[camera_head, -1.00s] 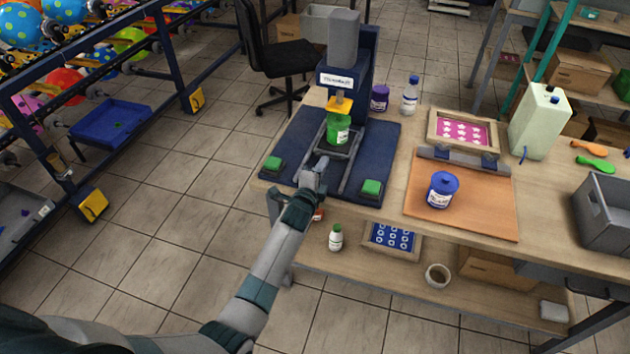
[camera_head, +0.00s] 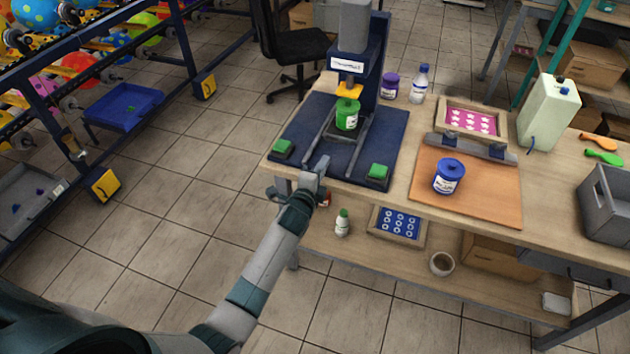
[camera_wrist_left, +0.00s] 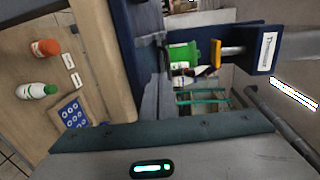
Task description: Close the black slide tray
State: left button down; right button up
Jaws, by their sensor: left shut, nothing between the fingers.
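The blue press (camera_head: 374,55) stands at the back left of the table. On its blue base (camera_head: 385,135), the dark slide tray (camera_head: 347,138) lies between the rails, with a green pot (camera_head: 347,115) under the press head. The pot also shows in the left wrist view (camera_wrist_left: 183,55), beside the yellow tip of the press. My left gripper (camera_head: 321,164) is shut and empty at the front edge of the base, in front of the tray's rails. Its fingers show edge-on in the left wrist view (camera_wrist_left: 160,65). My right gripper is out of view.
Two green buttons flank the rails, one left (camera_head: 282,147) and one right (camera_head: 377,172). A blue pot (camera_head: 448,177) stands on an orange board to the right. A lower shelf holds a small white bottle (camera_head: 342,223) and a blue-patterned frame (camera_head: 398,225).

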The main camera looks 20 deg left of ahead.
pick_arm(q)
jog(key=s+r, duration=0.1)
jog(key=s, duration=0.6)
jog(key=shift+b, duration=0.45)
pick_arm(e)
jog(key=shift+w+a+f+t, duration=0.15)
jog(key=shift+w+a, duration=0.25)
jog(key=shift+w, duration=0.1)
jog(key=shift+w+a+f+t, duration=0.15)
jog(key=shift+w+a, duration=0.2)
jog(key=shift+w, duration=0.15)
pick_arm(q)
jog(key=shift+s, duration=0.1)
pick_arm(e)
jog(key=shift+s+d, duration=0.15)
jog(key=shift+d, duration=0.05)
